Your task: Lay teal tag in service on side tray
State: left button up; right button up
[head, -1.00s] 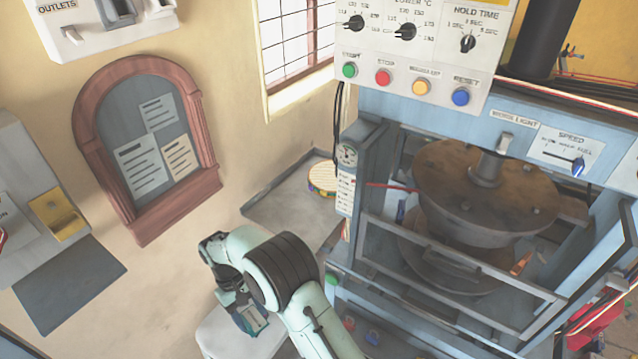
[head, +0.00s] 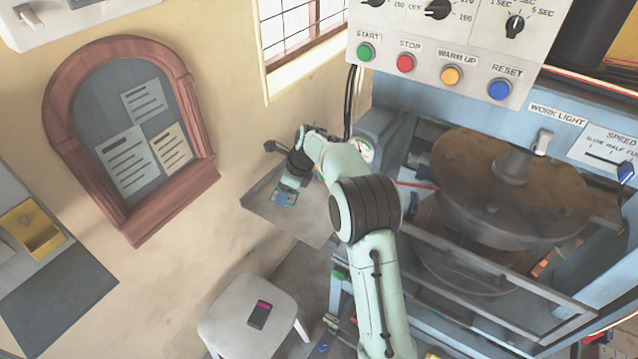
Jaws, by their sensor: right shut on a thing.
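The teal tag (head: 283,199) is a small flat piece at the tips of my right gripper (head: 288,188). The gripper is shut on it and points down over the side tray. The side tray (head: 302,222) is a flat grey surface in the corner by the wall, left of the press. My right wrist and forearm hide the tray's right part. My left gripper is not in view.
A white stool (head: 232,322) at the bottom carries a dark phone-like object (head: 260,314) with a pink end. The blue press (head: 470,117) stands on the right with a round brown plate (head: 490,185). The tray's left and front parts are clear.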

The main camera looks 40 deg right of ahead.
jog(key=w+d+r+m+h, duration=0.1)
jog(key=d+r+m+h, duration=0.2)
jog(key=d+r+m, duration=0.4)
jog(key=m+b, duration=0.1)
jog(key=b, duration=0.1)
send_over(302, 214)
jog(key=s, duration=0.2)
jog(key=shift+t, duration=0.3)
jog(key=f, duration=1.7)
jog(key=shift+w+a+f, duration=0.1)
jog(key=shift+w+f, duration=0.15)
jog(key=shift+f, duration=0.05)
notch_tip(302, 214, down, 5)
jog(key=shift+r, duration=0.1)
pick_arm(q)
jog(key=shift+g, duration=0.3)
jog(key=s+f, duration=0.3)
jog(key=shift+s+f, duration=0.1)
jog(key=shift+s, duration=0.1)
pick_arm(e)
jog(key=o, duration=1.1)
